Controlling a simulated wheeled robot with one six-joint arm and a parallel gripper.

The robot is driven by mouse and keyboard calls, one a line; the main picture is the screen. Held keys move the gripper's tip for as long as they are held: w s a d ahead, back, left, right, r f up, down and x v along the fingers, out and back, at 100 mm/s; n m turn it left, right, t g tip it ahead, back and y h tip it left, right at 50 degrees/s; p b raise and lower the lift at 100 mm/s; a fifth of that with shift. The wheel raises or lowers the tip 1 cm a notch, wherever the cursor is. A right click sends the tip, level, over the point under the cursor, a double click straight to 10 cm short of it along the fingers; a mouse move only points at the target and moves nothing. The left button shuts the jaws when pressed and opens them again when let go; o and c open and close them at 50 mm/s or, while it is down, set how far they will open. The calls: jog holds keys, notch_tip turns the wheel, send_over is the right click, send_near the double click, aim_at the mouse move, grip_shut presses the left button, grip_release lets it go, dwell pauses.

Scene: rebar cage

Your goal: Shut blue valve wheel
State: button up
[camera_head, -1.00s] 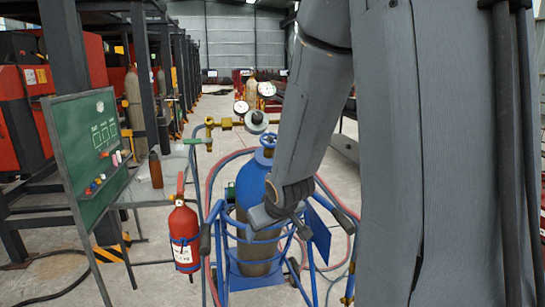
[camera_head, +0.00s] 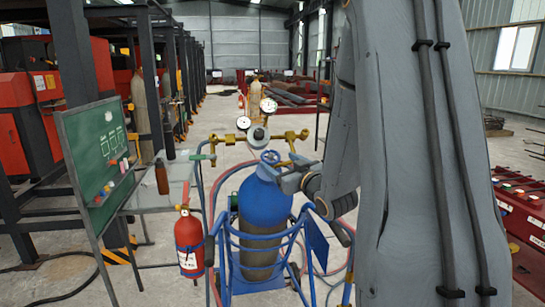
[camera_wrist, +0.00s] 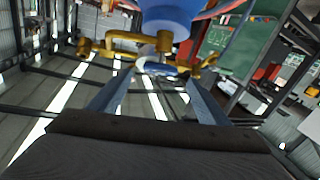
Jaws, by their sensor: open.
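The blue valve wheel (camera_head: 270,157) sits on top of the blue gas cylinder (camera_head: 262,205), which stands upright in a blue cart. In the wrist view the wheel (camera_wrist: 158,69) shows just beyond and between my open fingers, with the cylinder (camera_wrist: 172,18) at the top of the picture. My gripper (camera_head: 284,172) is at the wheel's right, close to the cylinder's top. In the wrist view the gripper (camera_wrist: 157,80) is open and empty, its fingertips reaching towards either side of the wheel. I cannot tell whether they touch it.
Brass regulator fittings with gauges (camera_head: 269,105) stand just behind the wheel; brass pipework (camera_wrist: 125,40) also shows near my fingers. A green board (camera_head: 98,150) stands further left. Red and blue hoses loop around the cart.

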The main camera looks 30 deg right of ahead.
aim_at(271, 156)
jog(key=shift+w+p, duration=0.65)
jog(key=shift+w, duration=1.85)
jog(key=c, duration=1.1)
jog(key=shift+o, duration=0.2)
jog(key=shift+a+m+h+b, duration=0.2)
jog(key=shift+m+h+b, duration=0.4)
jog(key=shift+m+b, duration=0.1)
jog(key=shift+m+h, duration=0.4)
jog(key=shift+h, duration=0.1)
jog(key=o, duration=1.1)
jog(key=shift+c, duration=0.2)
